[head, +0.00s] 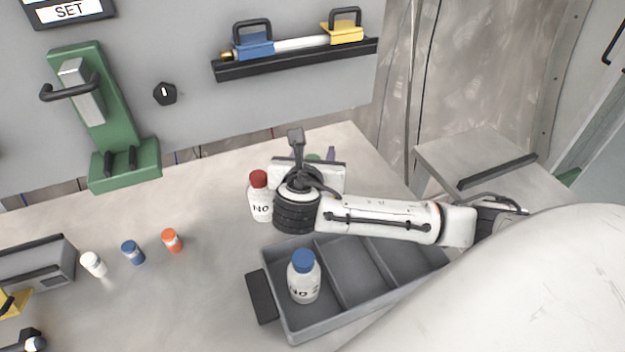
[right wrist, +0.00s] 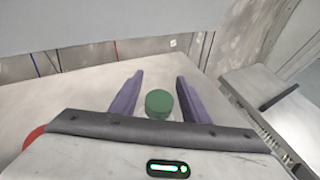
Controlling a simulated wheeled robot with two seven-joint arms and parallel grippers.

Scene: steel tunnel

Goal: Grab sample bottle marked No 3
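A bottle with a green cap (right wrist: 159,103) stands between the two purple fingers of my right gripper (right wrist: 160,76) in the right wrist view. The fingers are open, with a gap on each side of the cap. In the head view the green cap (head: 313,158) shows just behind the gripper; the bottle's body and label are hidden. A red-capped bottle (head: 260,207) stands left of the gripper, its label starting "NO". A blue-capped bottle (head: 304,284) stands in the left compartment of a grey tray (head: 282,318); its number is hard to read. I cannot make out my left gripper.
A green stand (head: 125,165) with a handle is at the back left. A wall shelf (head: 297,60) holds blue and yellow items. The tray's other compartments look empty.

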